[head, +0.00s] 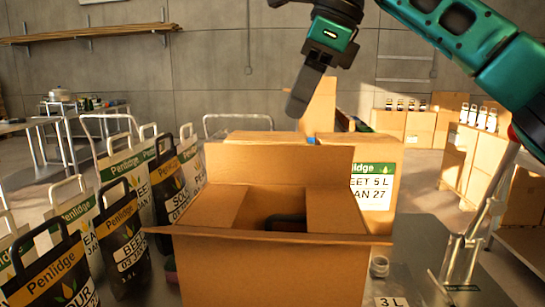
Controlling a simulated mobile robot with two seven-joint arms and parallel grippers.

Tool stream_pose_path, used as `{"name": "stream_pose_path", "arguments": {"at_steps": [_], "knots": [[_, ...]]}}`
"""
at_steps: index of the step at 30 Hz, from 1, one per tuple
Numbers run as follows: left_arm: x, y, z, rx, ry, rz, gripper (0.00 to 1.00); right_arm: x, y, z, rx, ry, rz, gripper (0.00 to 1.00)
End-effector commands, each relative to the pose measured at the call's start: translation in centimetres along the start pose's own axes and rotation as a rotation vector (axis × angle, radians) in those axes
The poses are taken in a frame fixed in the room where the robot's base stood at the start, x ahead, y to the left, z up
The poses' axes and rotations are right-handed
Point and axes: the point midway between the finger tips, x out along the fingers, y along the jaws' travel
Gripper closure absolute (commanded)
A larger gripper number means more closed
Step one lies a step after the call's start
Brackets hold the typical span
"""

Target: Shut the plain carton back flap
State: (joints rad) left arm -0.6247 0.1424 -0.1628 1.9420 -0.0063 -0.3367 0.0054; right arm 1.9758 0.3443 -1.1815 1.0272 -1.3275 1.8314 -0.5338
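The plain carton (270,270) stands open in the centre of the head view. Its back flap (280,166) stands up along the far edge. A dark object with a handle (287,222) shows inside the carton, mostly hidden by the front edge. My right gripper (303,92) hangs from the upper right, pointing down, above and beyond the back flap and apart from it. Its dark fingers overlap in this view, so their opening does not show; I see nothing held. My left gripper is not in view.
Labelled Penlidge bags (118,230) crowd the left side. A labelled carton (385,170) stands close behind the plain carton at right. The air above the carton is clear.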

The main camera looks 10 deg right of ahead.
Motion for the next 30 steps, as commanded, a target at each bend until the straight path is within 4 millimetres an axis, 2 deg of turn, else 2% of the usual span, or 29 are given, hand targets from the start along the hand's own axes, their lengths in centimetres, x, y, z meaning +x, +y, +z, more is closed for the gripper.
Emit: {"name": "stream_pose_path", "arguments": {"at_steps": [1,6,12,15,20,28,30], "knots": [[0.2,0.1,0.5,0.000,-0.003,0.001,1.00,1.4,0.0,-0.2,0.001,0.002,0.003,0.71],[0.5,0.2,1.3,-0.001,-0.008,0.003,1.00,5.0,0.0,-0.1,0.000,0.002,0.003,0.71],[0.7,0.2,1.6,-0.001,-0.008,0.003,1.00,8.4,0.1,-0.1,0.000,0.000,0.003,0.71],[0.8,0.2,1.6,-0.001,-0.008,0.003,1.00,9.5,0.0,-0.1,0.000,0.000,0.002,0.71],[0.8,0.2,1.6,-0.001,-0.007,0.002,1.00,10.3,0.0,0.0,0.001,-0.001,0.000,0.71],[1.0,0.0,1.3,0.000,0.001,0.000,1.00,10.4,0.0,0.0,0.001,-0.001,0.000,0.71],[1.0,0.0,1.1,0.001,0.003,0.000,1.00,10.4,0.0,0.0,0.000,-0.001,0.000,0.78]]}}
